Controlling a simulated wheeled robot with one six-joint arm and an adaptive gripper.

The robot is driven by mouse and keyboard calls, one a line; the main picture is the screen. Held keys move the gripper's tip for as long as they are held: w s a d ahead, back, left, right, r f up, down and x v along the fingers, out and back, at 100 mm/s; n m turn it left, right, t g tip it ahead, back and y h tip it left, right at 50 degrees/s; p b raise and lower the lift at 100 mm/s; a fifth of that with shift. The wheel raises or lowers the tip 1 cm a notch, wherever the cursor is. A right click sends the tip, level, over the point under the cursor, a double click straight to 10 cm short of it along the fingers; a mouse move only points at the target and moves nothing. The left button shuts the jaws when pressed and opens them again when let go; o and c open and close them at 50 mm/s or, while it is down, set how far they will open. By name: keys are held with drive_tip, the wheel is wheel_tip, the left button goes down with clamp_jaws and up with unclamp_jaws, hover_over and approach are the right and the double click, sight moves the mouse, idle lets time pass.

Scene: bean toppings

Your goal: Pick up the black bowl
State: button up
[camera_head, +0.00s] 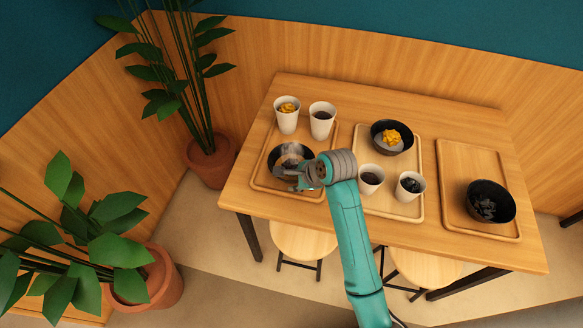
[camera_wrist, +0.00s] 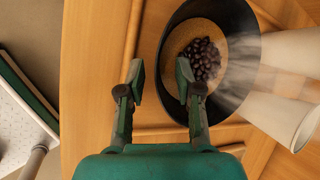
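A black bowl (camera_head: 275,160) stands on the left tray, partly hidden behind my gripper (camera_head: 288,176). In the wrist view this bowl (camera_wrist: 172,104) holds a brown filling topped with dark beans (camera_wrist: 202,58). My gripper (camera_wrist: 160,82) is open there, with its two fingertips apart and the near rim of the bowl showing between them. I cannot tell whether either finger touches the rim. A second black bowl (camera_head: 378,143) with yellow topping stands on the middle tray. A third black bowl (camera_head: 505,209) with dark chunks stands on the right tray.
The left tray (camera_head: 262,186) also carries two white cups (camera_head: 287,122) (camera_head: 322,130) behind the bowl. The middle tray (camera_head: 416,160) carries two white cups in front. The right tray (camera_head: 462,160) is bare at its back. Stools and potted plants stand around the wooden table (camera_head: 400,90).

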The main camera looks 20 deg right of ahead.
drive_tip(key=shift+x, duration=1)
clamp_jaws()
drive_tip(key=shift+r, duration=0.15)
wheel_tip(320, 180, up, 10)
drive_tip(key=shift+f, duration=0.1)
drive_tip(key=shift+r, duration=1.8)
